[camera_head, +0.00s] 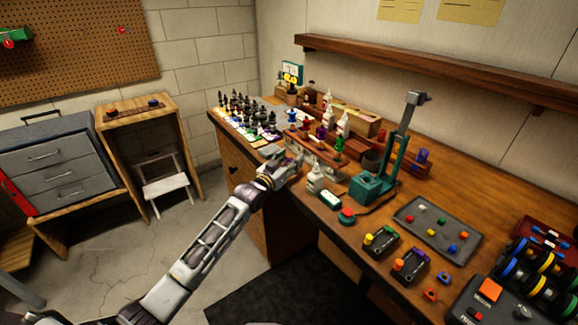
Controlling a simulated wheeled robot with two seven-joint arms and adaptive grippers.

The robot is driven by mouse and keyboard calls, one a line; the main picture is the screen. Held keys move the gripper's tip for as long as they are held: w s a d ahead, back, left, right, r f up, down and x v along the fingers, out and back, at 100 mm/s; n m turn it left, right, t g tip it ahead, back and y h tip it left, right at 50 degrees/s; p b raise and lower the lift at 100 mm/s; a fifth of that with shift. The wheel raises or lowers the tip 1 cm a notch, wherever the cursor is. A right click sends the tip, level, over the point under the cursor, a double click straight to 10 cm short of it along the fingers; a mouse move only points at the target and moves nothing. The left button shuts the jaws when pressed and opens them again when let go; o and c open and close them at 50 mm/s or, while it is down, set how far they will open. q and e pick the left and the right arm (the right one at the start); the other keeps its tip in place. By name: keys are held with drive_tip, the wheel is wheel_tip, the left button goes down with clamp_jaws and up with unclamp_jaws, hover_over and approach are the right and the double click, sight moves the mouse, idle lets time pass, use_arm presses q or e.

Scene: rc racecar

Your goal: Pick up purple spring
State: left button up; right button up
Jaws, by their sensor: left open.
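A small purple piece (320,132), which looks like the purple spring, stands in a wooden rack (318,154) on the workbench, between other coloured pieces. It is too small to make out its coils. My left gripper (290,163) reaches over the bench's front edge, just in front of and to the left of the rack. It is open, and no held object shows in it. The purple piece stands behind it and to its right, apart from it. My right gripper is not in view.
White bottles (314,178) stand right of my left gripper. A green press-like stand (372,188) rises further right. Many small dark figures (245,115) crowd the bench's left end. A grey tray (437,228) and black holders (409,266) lie at the right.

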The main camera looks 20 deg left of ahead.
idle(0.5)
use_arm(q)
drive_tip(key=c, duration=0.8)
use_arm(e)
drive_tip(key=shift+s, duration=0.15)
use_arm(q)
drive_tip(key=shift+r, duration=0.1)
wheel_tip(320, 180, up, 10)
drive_tip(key=shift+p, duration=0.45)
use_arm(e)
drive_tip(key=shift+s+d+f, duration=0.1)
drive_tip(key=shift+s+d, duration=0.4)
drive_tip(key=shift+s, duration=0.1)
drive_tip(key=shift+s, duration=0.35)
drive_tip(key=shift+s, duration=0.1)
